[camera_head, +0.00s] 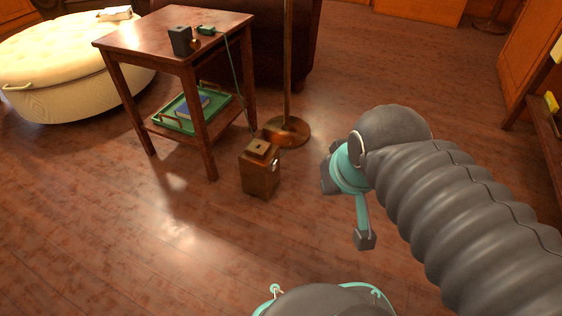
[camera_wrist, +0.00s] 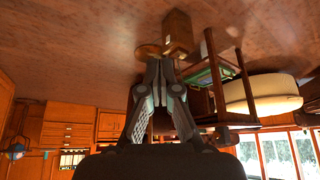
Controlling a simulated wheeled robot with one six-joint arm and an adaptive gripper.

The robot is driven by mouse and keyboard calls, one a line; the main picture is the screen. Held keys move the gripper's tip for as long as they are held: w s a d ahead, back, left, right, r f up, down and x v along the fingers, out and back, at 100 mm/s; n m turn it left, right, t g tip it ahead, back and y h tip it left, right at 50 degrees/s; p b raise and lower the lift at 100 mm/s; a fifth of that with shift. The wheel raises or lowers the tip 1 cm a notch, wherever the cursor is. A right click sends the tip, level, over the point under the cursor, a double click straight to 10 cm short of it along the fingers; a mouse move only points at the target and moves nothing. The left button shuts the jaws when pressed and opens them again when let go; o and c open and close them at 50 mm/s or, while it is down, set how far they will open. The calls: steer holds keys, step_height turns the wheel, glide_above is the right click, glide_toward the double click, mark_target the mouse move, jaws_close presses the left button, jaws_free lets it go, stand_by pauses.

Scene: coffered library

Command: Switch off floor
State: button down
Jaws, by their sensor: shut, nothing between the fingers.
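A floor lamp shows in the head view as a thin brass pole (camera_head: 287,60) on a round base (camera_head: 287,131); its top is out of view. A small wooden box (camera_head: 261,175) with a raised block on top stands on the floor beside the base. In the upside-down wrist view, the box (camera_wrist: 178,32) and lamp base (camera_wrist: 147,50) lie beyond my fingertips. My gripper (camera_wrist: 160,63) is shut and empty. In the head view it hangs to the right of the box and lamp base, apart from both; my arm partly hides it.
A wooden side table (camera_head: 178,45) with a dark device (camera_head: 180,40) on top stands left of the lamp. A green tray (camera_head: 190,108) with a blue book sits on its shelf. A cream ottoman (camera_head: 62,65) is at the left. Floor in front is clear.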

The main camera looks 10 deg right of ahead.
steer(key=w+f+m+g+y+p, duration=0.1)
steer(key=w+f+m+y, duration=0.2)
steer(key=w, duration=0.4)
steer(key=w+a+f+m+g+y+p, duration=0.1)
steer(key=w+f+m, duration=0.2)
steer(key=w+m, duration=0.3)
steer(key=w+f+m+g+y+p, duration=0.1)
steer(key=w+f+m+y, duration=0.15)
steer(key=w, duration=0.65)
steer(key=w+d+f+m+t, duration=0.1)
steer(key=w+d+f+m, duration=0.2)
steer(key=f, duration=0.4)
steer(key=w+d+f+m+t+y+p, duration=0.1)
steer(key=w+d+f+m, duration=0.3)
steer(key=f, duration=0.4)
steer(key=w+d+f+m+t, duration=0.1)
steer(key=w+d+f+m, duration=0.2)
steer(key=f+m, duration=0.3)
step_height(320, 180, down, 2)
steer(key=shift+w+d+f+m+y+p, duration=0.1)
steer(key=shift+w+d+m+y+p, duration=0.2)
steer(key=shift+w, duration=0.6)
steer(key=shift+a, duration=0.15)
